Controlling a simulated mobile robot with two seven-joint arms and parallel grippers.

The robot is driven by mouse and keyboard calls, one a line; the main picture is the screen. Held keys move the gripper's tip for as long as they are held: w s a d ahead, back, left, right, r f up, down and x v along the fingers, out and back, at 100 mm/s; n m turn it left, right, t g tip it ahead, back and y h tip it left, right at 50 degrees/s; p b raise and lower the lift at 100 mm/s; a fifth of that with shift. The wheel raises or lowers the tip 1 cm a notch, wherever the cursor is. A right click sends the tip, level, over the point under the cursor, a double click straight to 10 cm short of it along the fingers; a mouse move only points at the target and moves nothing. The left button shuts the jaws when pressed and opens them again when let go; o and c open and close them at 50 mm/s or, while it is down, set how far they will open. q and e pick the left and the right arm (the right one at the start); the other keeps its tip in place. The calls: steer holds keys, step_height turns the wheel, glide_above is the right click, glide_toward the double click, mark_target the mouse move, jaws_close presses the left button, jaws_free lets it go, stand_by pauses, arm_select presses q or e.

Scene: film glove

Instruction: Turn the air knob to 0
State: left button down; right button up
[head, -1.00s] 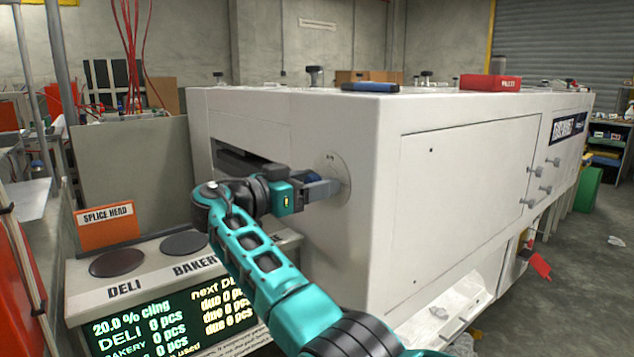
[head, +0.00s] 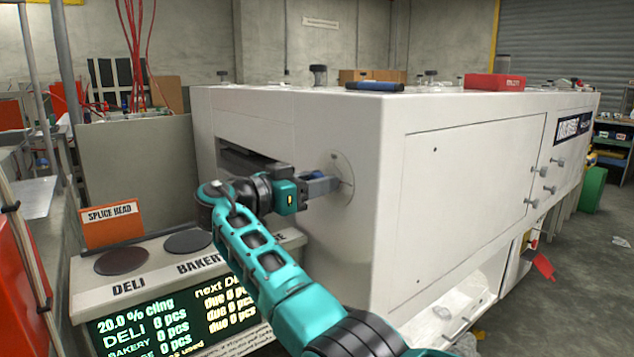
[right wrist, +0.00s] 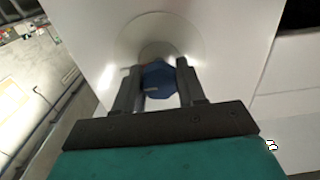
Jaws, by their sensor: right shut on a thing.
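The air knob is a dark blue, many-sided knob (right wrist: 159,80) with a pale pointer line, in front of a round dial plate (right wrist: 190,35) on the white machine. In the head view the dial plate (head: 341,168) is on the machine's left end face, and the gripper mostly hides the knob. My right gripper (right wrist: 158,85) is shut on the knob, one finger on each side. In the head view the right gripper (head: 322,186) reaches the plate from the left. The dial's marks are too small to read. My left gripper is not in view.
The white machine (head: 470,200) fills the middle and right. A dark slot (head: 250,165) opens left of the dial. A console with a lit display (head: 180,315) stands below left, beside an orange sign (head: 110,222). A blue item (head: 375,87) and a red box (head: 494,82) lie on top.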

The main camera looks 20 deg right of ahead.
steer(key=shift+n, duration=0.3)
steer(key=n+p, duration=0.1)
steer(key=n, duration=0.2)
steer(key=shift+r+p, duration=0.15)
steer(key=shift+p, duration=0.25)
steer(key=n+p, duration=0.2)
steer(key=n, duration=0.1)
steer(key=shift+n, duration=0.3)
steer(key=n+p, duration=0.2)
steer(key=n, duration=0.1)
steer(key=shift+n, duration=0.3)
steer(key=n+p, duration=0.2)
steer(key=n, duration=0.2)
steer(key=shift+w, duration=0.1)
steer(key=shift+n+p, duration=0.4)
steer(key=shift+n, duration=0.1)
steer(key=shift+n+p, duration=0.4)
steer(key=shift+n, duration=0.5)
steer(key=shift+f, duration=0.2)
